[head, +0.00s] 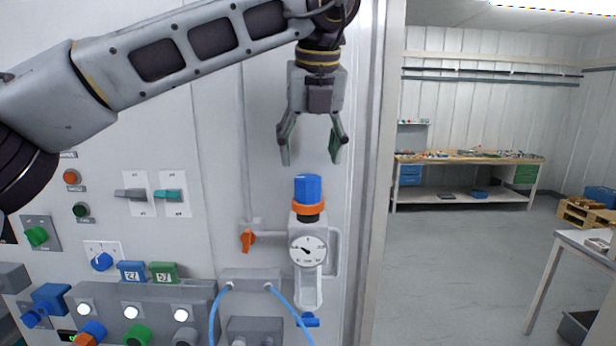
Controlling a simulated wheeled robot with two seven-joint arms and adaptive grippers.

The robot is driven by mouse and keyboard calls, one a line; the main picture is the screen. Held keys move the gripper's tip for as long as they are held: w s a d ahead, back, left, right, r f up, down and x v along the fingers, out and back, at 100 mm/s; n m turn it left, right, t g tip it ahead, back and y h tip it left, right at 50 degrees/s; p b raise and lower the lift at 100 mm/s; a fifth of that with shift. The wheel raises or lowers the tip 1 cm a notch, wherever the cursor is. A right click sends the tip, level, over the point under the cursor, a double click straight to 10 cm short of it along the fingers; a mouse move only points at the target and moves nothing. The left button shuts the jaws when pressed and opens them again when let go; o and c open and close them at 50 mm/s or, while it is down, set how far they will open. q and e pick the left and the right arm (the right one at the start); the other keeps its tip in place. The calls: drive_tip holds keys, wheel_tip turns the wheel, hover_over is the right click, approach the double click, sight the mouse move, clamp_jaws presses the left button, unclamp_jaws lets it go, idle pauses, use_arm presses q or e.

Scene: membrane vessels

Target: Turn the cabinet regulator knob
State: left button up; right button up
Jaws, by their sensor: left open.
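The regulator knob (308,188) is a blue cap above an orange ring on a regulator mounted on the pale cabinet wall. A round white gauge (307,251) sits just below it, with its black needle pointing to the upper left. My left gripper (311,155) hangs fingers-down above the knob, open and empty. Its fingertips are spread wider than the knob and end slightly above its top in the picture; I cannot tell the depth between them. My right gripper is not in view.
An orange valve handle (248,239) is left of the gauge, and blue tubes (290,308) run below. Several buttons, switches and knobs fill the panel at left.

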sight(308, 177)
use_arm(q)
drive_tip(key=shift+p+x, duration=0.7)
drive_tip(key=shift+x, duration=2.9)
drive_tip(key=c, duration=1)
drive_tip(key=shift+f+m+h+b, duration=0.1)
drive_tip(key=shift+m+h+b, duration=0.2)
drive_tip(key=shift+m+b, duration=0.7)
drive_tip(key=shift+m+h+b, duration=0.5)
drive_tip(key=shift+m+b, duration=0.05)
drive_tip(key=shift+m, duration=0.75)
drive_tip(key=o, duration=1)
